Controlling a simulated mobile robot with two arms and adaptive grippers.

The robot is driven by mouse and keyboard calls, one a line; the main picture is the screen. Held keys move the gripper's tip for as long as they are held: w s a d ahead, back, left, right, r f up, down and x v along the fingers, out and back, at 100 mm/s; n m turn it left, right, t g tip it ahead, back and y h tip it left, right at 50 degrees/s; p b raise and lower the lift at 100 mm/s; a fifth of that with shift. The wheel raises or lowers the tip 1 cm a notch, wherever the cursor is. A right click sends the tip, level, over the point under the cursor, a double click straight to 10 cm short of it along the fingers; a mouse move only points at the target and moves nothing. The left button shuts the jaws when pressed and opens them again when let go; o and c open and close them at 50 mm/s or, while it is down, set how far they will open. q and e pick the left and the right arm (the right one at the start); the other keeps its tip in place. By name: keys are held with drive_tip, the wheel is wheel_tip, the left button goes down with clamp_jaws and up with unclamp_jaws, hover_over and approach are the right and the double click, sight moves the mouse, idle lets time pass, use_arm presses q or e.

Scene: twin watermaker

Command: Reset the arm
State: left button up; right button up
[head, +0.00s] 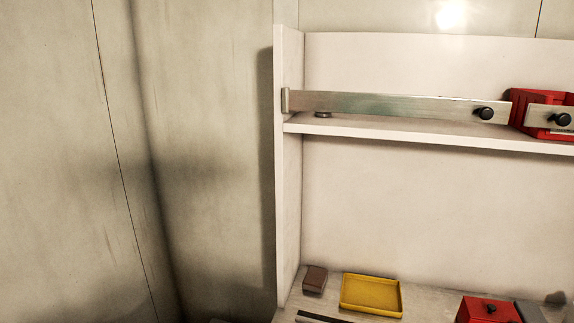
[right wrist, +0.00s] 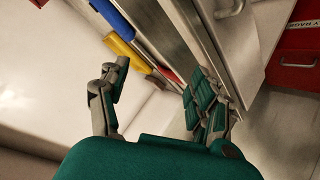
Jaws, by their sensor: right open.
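My right gripper (right wrist: 160,95) shows in the right wrist view with its green-padded fingers spread wide and nothing between them. A white wall or panel lies to its left and a grey metal edge with drawers lies to its right. Neither gripper nor arm shows in the head view. My left gripper is not in view.
In the head view a white shelf (head: 420,134) has a metal rail (head: 390,103) and a red bin (head: 533,100). Below are a yellow tray (head: 371,295), a brown block (head: 314,279) and a red box (head: 487,310). A red drawer (right wrist: 298,72) shows in the wrist view.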

drive_tip(key=s+f+m+g+y, duration=0.15)
drive_tip(key=s+f+g, duration=0.25)
drive_tip(key=s, duration=0.4)
drive_tip(key=s+f+m+g+h, duration=0.15)
drive_tip(key=s+f+g, duration=0.25)
drive_tip(key=s, duration=0.5)
wheel_tip(320, 180, down, 25)
drive_tip(key=y, duration=0.1)
drive_tip(key=s+d+f+g, duration=0.1)
drive_tip(key=s+f, duration=0.7)
drive_tip(key=f, duration=0.4)
drive_tip(key=shift+s+d+f+n, duration=0.15)
drive_tip(key=shift+s+d+n, duration=0.15)
drive_tip(key=shift+d, duration=0.1)
drive_tip(key=shift+g, duration=0.5)
drive_tip(key=s+f, duration=0.1)
drive_tip(key=s, duration=0.2)
drive_tip(key=s+d+f, duration=0.1)
drive_tip(key=s+f, duration=0.3)
drive_tip(key=s, duration=0.1)
drive_tip(key=shift+s+d, duration=0.3)
drive_tip(key=shift+d, duration=0.05)
drive_tip(key=shift+c, duration=0.3)
